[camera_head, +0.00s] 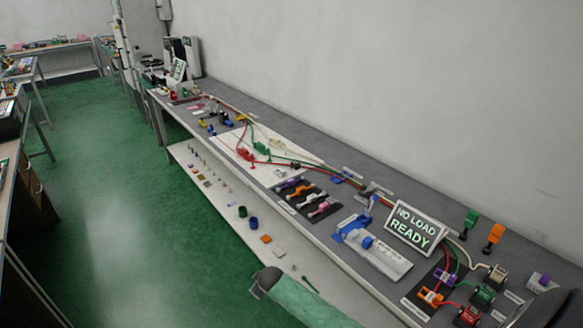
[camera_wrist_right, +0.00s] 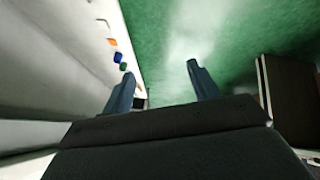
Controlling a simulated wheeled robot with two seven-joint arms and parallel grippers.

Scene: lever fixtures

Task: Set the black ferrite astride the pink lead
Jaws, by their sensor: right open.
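My right gripper (camera_wrist_right: 160,71) is open and empty in the right wrist view, its two dark fingers apart above the green floor beside the bench. My left gripper is not in view. In the head view, coloured leads run along the grey bench, including a red lead (camera_head: 345,180) and green ones; I cannot pick out a pink lead for certain. A small dark piece (camera_head: 295,165) lies at the leads; I cannot tell if it is the black ferrite. A pink clip (camera_head: 323,209) lies on a black mat with purple, orange and white clips.
A "NO LOAD READY" sign (camera_head: 416,229) stands at the right, near a blue and grey fixture (camera_head: 370,247) and coloured terminals. A lower white shelf (camera_head: 225,215) holds small parts, including a blue cup (camera_head: 253,223). The wall backs the bench; the green floor (camera_head: 120,210) is open.

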